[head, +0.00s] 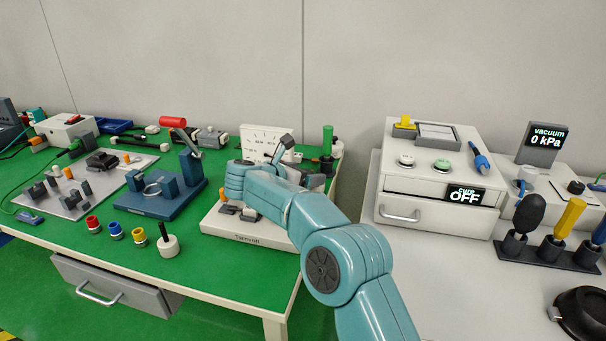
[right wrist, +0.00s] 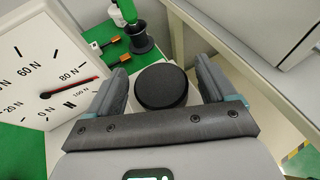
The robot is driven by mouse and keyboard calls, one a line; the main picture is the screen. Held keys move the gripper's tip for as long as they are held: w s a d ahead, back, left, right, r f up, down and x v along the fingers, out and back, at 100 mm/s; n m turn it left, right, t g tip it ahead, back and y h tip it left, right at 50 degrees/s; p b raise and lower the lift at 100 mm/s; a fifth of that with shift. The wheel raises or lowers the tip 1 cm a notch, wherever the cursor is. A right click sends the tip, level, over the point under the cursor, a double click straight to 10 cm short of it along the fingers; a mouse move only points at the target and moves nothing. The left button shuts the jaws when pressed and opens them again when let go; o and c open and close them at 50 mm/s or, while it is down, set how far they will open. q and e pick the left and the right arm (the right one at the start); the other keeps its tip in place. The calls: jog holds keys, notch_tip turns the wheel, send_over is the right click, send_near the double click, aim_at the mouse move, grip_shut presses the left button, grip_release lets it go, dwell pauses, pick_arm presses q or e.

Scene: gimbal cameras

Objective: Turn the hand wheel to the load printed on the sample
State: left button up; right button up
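In the right wrist view, a round black knob, seemingly the hand wheel (right wrist: 161,87), sits between the two spread fingers of my right gripper (right wrist: 160,88), with gaps on both sides. A white dial (right wrist: 28,58) stands to its left, marked in N; its red needle lies between the 80 and 100 labels. In the head view the dial (head: 262,135) stands at the back of a white base (head: 228,222) labelled Tarnvolt. No printed load on a sample is readable. My left gripper is out of view.
A green-handled tool (head: 327,140) stands behind the base. A blue fixture with a red-handled lever (head: 172,122) is to the left. Coloured jars and a black-handled piece (head: 167,243) line the front. A white bench with a drawer unit (head: 430,215) is at right.

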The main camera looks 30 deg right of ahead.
jog(key=shift+a, duration=0.2)
jog(key=v, duration=1.6)
jog(key=shift+r+p, duration=0.15)
jog(key=shift+p, duration=0.25)
